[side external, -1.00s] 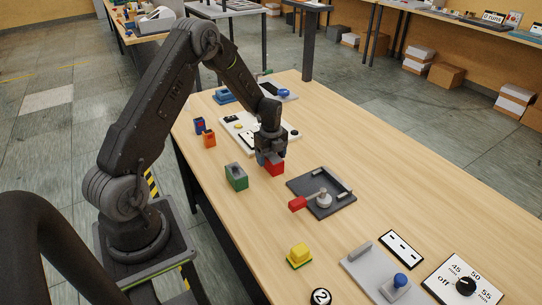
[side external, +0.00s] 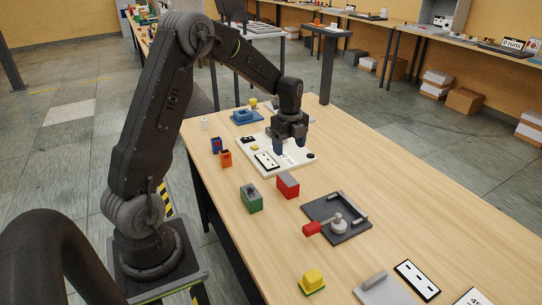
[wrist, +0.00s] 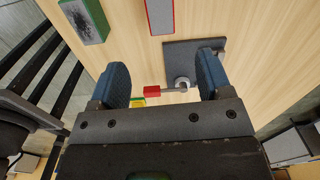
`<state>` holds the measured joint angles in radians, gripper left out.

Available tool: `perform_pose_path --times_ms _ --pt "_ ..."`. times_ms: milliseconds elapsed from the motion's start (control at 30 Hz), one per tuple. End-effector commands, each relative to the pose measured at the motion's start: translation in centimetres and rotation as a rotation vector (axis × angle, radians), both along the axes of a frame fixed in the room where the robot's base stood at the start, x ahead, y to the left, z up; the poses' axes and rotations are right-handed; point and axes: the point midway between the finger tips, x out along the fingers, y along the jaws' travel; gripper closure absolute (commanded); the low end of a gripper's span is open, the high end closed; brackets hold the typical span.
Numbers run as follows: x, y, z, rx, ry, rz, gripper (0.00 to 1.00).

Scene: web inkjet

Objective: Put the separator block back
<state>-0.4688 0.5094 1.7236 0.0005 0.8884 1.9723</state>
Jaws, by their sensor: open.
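A red block with a grey top (side external: 288,185) stands on the table just right of a green block with a dark opening in its top (side external: 251,197). The frames do not label either as the separator block. In the wrist view the red block (wrist: 160,16) and green block (wrist: 84,20) show at the top edge, beyond the fingers. My gripper (side external: 290,146) is open and empty, over the white panel (side external: 262,170) behind the red block. Its blue fingertips (wrist: 162,75) stand wide apart in the wrist view.
A dark plate with a red-handled lever (side external: 340,220) lies right of the red block. Small blue (side external: 216,146) and orange (side external: 225,158) blocks stand left of the white panel. A yellow block on a green base (side external: 312,281) is nearer. Bare table lies between them.

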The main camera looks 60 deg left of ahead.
Motion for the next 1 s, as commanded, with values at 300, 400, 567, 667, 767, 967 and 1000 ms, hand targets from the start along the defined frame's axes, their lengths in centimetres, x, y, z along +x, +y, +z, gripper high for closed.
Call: perform_pose_path --times_ms 300,400,567,667,767,967,1000 --pt "-5.5 -10.0 10.7 -0.006 -0.183 0.509 0.28" --pt "-8.5 -12.9 13.0 -0.044 -0.244 0.696 0.28" --pt "-13.9 -16.9 15.3 -0.144 -0.328 0.989 0.28" --pt "-17.1 -18.8 15.8 -0.222 -0.364 1.157 0.28" --pt "-19.6 -20.0 15.7 -0.295 -0.382 1.294 0.28" --pt "-22.1 -21.0 15.4 -0.38 -0.388 1.445 0.28" --pt "-22.3 -21.0 15.3 -0.387 -0.388 1.457 0.28"
